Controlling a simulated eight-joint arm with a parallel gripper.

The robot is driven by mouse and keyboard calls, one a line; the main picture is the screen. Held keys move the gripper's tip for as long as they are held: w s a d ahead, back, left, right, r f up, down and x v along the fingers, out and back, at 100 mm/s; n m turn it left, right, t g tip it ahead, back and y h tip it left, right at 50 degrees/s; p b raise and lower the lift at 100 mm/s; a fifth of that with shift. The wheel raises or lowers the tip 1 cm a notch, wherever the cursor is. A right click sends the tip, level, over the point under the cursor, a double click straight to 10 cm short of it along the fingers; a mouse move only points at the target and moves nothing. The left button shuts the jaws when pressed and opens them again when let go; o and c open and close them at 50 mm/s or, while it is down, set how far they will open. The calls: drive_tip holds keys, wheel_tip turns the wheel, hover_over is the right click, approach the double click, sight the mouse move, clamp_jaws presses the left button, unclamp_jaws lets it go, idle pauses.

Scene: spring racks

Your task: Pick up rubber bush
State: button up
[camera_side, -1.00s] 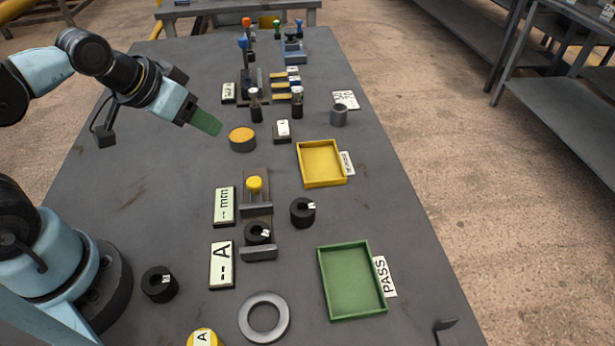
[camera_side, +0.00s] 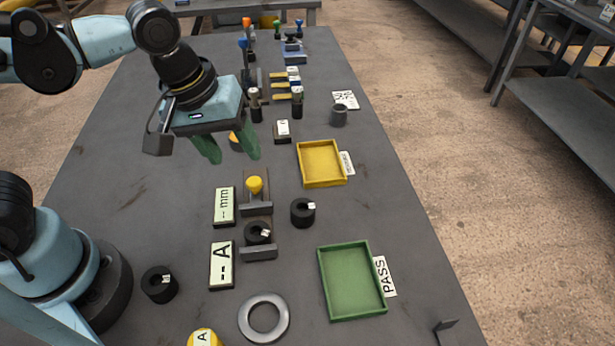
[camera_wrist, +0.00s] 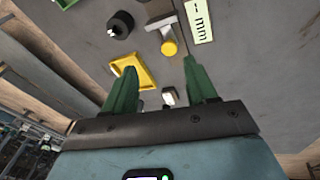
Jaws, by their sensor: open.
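Several black, hollow rubber bushes with small white tags are in the side view. One bush (camera_side: 160,284) stands on the bench near my base. A second bush (camera_side: 303,212) stands between the yellow and green trays; a bush, probably this one, shows at the top of the wrist view (camera_wrist: 121,26). A third bush (camera_side: 257,235) sits in a fixture beside the "A" display. My gripper (camera_side: 231,155) hangs above the bench beyond these bushes, green fingers pointing down, apart and empty. It also shows in the wrist view (camera_wrist: 158,66).
A yellow tray (camera_side: 321,163) and a green PASS tray (camera_side: 351,281) lie to the right. A yellow-knobbed fixture (camera_side: 255,186) stands by the "mm" display (camera_side: 224,206). A metal ring (camera_side: 264,317) lies at the front. Upright tools crowd the far bench.

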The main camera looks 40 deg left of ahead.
drive_tip(key=s+d+n+g, duration=0.3)
drive_tip(key=d+n, duration=0.1)
drive_tip(key=d, duration=0.2)
drive_tip(key=n+y, duration=0.1)
hover_over(257, 234)
drive_tip(key=f, duration=0.7)
drive_tip(key=shift+d, duration=0.4)
drive_tip(key=shift+a+f, duration=0.2)
drive_tip(key=shift+f, duration=0.8)
drive_tip(key=shift+a+f, duration=0.2)
drive_tip(key=shift+f, duration=1.55)
drive_tip(key=c, duration=0.9)
